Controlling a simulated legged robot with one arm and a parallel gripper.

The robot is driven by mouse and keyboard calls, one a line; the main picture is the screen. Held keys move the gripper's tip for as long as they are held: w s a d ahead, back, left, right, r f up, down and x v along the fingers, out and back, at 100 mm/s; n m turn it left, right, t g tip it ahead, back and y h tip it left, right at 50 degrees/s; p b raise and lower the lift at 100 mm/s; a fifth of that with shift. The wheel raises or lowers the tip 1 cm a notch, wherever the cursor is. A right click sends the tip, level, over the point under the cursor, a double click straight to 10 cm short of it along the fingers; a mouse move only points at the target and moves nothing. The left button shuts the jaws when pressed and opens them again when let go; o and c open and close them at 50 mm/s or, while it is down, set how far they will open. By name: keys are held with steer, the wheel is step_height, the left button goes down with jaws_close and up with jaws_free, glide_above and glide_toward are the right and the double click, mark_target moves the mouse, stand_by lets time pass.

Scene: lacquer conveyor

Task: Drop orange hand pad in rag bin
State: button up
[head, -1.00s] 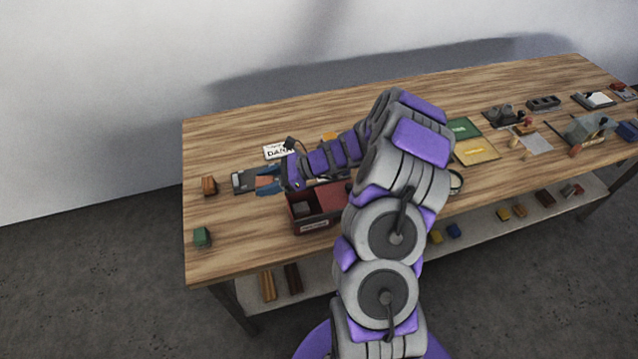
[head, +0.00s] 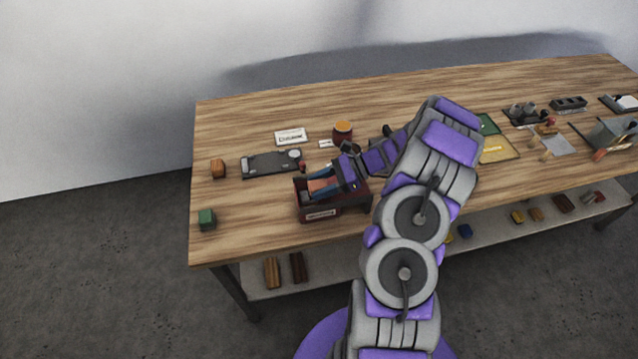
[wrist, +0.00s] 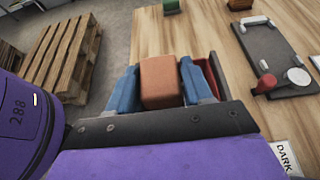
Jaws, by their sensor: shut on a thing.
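My gripper (head: 322,184) is over the dark red open bin (head: 318,214), which has a white label on its front; the label is too small to read. In the wrist view my gripper's blue fingers (wrist: 160,85) are shut on the orange hand pad (wrist: 162,80), one finger on each side. A red and grey piece of the bin (wrist: 217,70) shows just right of the fingers.
A dark plate (head: 271,164) with a knob lies behind the bin. An orange-brown block (head: 218,168) and a green block (head: 207,219) stand near the table's left end. An orange-topped jar (head: 343,132) and a white card (head: 290,137) are farther back.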

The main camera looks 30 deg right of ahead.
steer(key=shift+a+f, duration=0.25)
steer(key=shift+a, duration=0.05)
steer(key=shift+a+r, duration=0.1)
steer(key=shift+a, duration=0.9)
steer(key=o, duration=1.1)
steer(key=shift+d, duration=1)
steer(key=shift+a, duration=0.4)
steer(key=shift+d+r, duration=0.1)
steer(key=shift+r, duration=0.05)
steer(key=v, duration=0.4)
steer(key=p+v, duration=0.1)
steer(key=v, duration=0.4)
steer(key=p+v, duration=0.1)
steer(key=v, duration=0.4)
steer(key=shift+d+f, duration=0.2)
steer(key=shift+d, duration=0.2)
steer(key=shift+s+d+r+p, duration=0.1)
steer(key=shift+d+r+p, duration=0.15)
steer(key=shift+p, duration=0.1)
steer(key=shift+v, duration=1.05)
